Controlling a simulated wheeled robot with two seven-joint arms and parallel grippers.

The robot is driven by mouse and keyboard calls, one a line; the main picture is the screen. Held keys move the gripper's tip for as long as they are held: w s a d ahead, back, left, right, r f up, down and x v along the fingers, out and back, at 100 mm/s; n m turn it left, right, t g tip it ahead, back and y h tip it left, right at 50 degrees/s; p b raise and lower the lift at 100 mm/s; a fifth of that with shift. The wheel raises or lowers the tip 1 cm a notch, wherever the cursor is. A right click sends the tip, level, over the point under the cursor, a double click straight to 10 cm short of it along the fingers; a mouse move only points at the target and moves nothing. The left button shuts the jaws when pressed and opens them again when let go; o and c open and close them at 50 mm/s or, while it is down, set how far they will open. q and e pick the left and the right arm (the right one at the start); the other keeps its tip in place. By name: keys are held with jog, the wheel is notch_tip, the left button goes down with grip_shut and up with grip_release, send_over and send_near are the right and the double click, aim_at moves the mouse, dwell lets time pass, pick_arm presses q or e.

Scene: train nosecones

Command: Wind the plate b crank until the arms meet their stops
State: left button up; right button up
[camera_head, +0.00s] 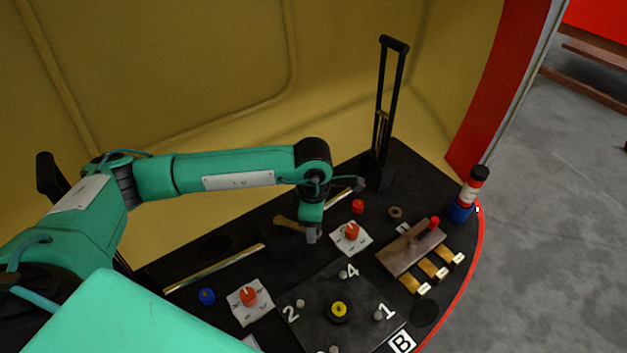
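The black plate B (368,328) lies on the dark panel in the lower middle, with a white "B" label (402,342) at its corner. It carries a round black hub with a yellow centre (338,309) and small grey posts by the numbers 1, 2 and 4. I cannot make out a separate crank handle on it. My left gripper (311,236) points down above the panel, behind plate B and apart from it, beside a brass-coloured piece (288,223). Its fingers are too small and dark to tell whether they are open. My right gripper is not in view.
A brown block with brass tabs (411,248) is to the right. A tall black lever frame (384,120) stands behind. Yellow walls enclose the back.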

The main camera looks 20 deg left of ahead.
pick_arm(q)
notch_tip(320, 180, up, 13)
jog(key=p, duration=0.5)
jog(key=shift+s+r, duration=0.15)
jog(key=shift+s, duration=0.1)
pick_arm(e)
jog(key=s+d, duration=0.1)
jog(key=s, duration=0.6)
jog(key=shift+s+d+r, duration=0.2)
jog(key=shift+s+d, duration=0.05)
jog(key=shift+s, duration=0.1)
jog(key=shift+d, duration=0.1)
pick_arm(q)
jog(key=shift+b, duration=0.3)
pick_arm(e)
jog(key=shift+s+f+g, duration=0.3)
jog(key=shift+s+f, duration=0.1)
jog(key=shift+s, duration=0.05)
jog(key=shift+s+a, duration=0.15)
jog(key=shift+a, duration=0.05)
